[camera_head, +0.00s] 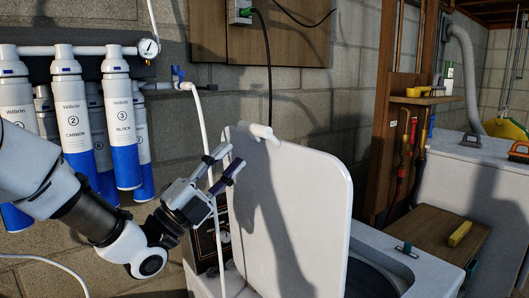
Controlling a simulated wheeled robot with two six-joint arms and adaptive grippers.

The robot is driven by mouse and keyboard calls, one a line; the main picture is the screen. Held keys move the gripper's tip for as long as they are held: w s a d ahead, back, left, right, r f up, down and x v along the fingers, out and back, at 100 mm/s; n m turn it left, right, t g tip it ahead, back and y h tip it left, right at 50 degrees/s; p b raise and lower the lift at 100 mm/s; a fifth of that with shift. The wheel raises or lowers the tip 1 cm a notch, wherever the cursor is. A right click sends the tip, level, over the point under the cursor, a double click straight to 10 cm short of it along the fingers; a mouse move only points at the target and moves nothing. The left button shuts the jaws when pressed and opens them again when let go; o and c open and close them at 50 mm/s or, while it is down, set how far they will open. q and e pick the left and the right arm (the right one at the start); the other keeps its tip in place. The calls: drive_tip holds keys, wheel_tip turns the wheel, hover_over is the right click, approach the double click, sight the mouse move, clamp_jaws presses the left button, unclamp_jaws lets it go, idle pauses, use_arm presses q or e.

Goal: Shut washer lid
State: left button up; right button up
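The washer lid (305,215) is a white rounded panel standing upright, open, in the lower middle of the head view. A small white tab (262,132) sticks out at its top edge. The white washer body (425,275) shows at the lower right, with its dark opening (370,278) partly hidden behind the lid. My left gripper (234,158) is at the lid's upper left edge, its two dark-tipped fingers apart with nothing between them. I cannot tell whether the fingers touch the lid. A shadow falls across the lid. My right gripper is not in view.
Blue and white filter cylinders (120,130) hang on the wall behind my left arm. A white hose (205,130) runs down near the gripper. A wooden board with a yellow block (460,234) and another white appliance (455,180) stand at the right.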

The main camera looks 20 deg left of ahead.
sight(251, 132)
use_arm(q)
drive_tip(key=shift+m+h, duration=0.3)
drive_tip(key=shift+h, duration=0.1)
drive_tip(key=d+r, duration=0.1)
drive_tip(key=d+r+p, duration=0.1)
drive_tip(key=r+p, duration=0.1)
drive_tip(key=r, duration=0.1)
drive_tip(key=shift+w+d+r, duration=0.1)
drive_tip(key=shift+w+d, duration=0.15)
drive_tip(key=shift+d, duration=0.15)
drive_tip(key=w, duration=0.1)
drive_tip(key=w+d+r+p, duration=0.1)
drive_tip(key=w+p, duration=0.1)
drive_tip(key=shift+w+d+r, duration=0.15)
drive_tip(key=shift+w+d, duration=0.1)
drive_tip(key=shift+s+r, duration=0.1)
drive_tip(key=shift+s, duration=0.2)
clamp_jaws()
